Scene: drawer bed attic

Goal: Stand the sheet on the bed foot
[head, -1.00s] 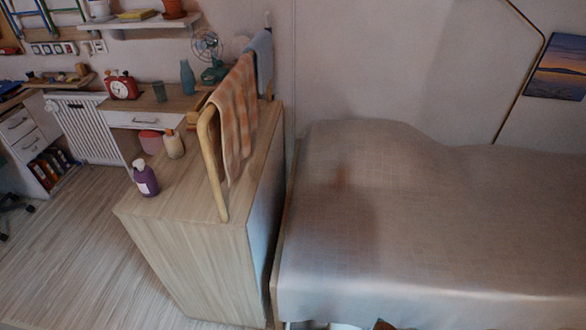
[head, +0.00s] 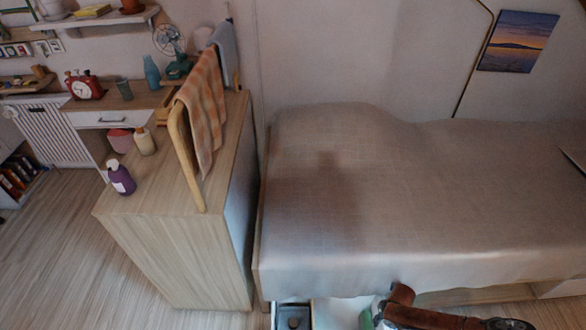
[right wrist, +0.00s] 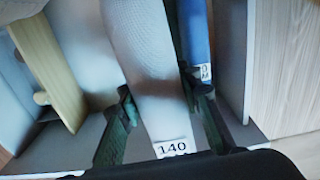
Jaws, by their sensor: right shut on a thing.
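A light grey fabric roll with a "140" label (right wrist: 143,60), which looks like the sheet, shows in the right wrist view. My right gripper (right wrist: 163,105) has one dark green finger on each side of it, shut on it near its labelled end. In the head view my right gripper (head: 374,314) is low at the bottom edge, beside the bed; the roll cannot be made out there. The bed (head: 430,200) has a smooth pale cover. Its left end board (head: 258,235) stands beside the wooden cabinet. My left gripper is not in view.
A blue roll (right wrist: 196,35) with its own label lies right beside the grey one. An open drawer (head: 310,314) shows under the bed's front edge. The cabinet (head: 170,240) carries a purple bottle (head: 120,178) and a towel rail (head: 187,160). The bed top is clear on its left half.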

